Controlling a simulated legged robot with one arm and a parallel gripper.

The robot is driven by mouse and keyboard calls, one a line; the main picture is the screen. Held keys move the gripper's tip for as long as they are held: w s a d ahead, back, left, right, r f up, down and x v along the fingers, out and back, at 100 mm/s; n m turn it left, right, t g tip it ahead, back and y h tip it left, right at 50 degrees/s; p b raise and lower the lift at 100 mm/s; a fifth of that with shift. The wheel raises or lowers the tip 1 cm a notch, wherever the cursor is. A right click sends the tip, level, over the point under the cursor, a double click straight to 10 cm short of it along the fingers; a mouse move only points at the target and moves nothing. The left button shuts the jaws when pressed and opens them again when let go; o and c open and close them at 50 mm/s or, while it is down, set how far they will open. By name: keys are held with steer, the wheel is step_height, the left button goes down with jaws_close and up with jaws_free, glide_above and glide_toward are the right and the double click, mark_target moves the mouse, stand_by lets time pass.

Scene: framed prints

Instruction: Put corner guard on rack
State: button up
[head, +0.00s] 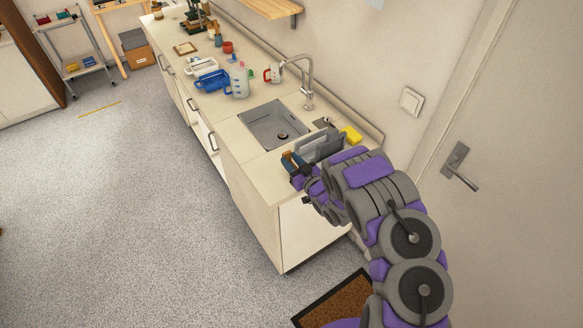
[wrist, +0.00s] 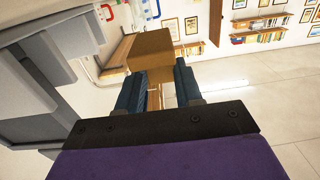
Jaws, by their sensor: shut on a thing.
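My gripper (head: 294,164) is beside the near end of the counter, right of the sink. In the wrist view its two dark blue fingers (wrist: 159,88) are shut on a brown block-like piece, which I take as the corner guard (wrist: 150,48). The piece sticks out past the fingertips and is held clear of any surface there. A grey upright slab-like thing, perhaps the rack (head: 318,146), stands on the counter close behind my gripper. Large grey panels (wrist: 35,80) fill the left of the wrist view. My arm hides part of the counter end.
The sink (head: 272,125) and tap (head: 308,85) are beyond the grey thing, with a yellow sponge (head: 351,135) to its right. A door (head: 500,150) is at right; the floor (head: 130,200) at left is clear.

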steer(key=shift+w, duration=0.35)
step_height(320, 180, down, 4)
steer(key=shift+a+r+b, duration=0.15)
steer(key=shift+b, duration=0.45)
steer(key=shift+r, duration=0.1)
steer(key=o, duration=1)
steer(key=p+v, duration=0.1)
steer(key=v, duration=1.1)
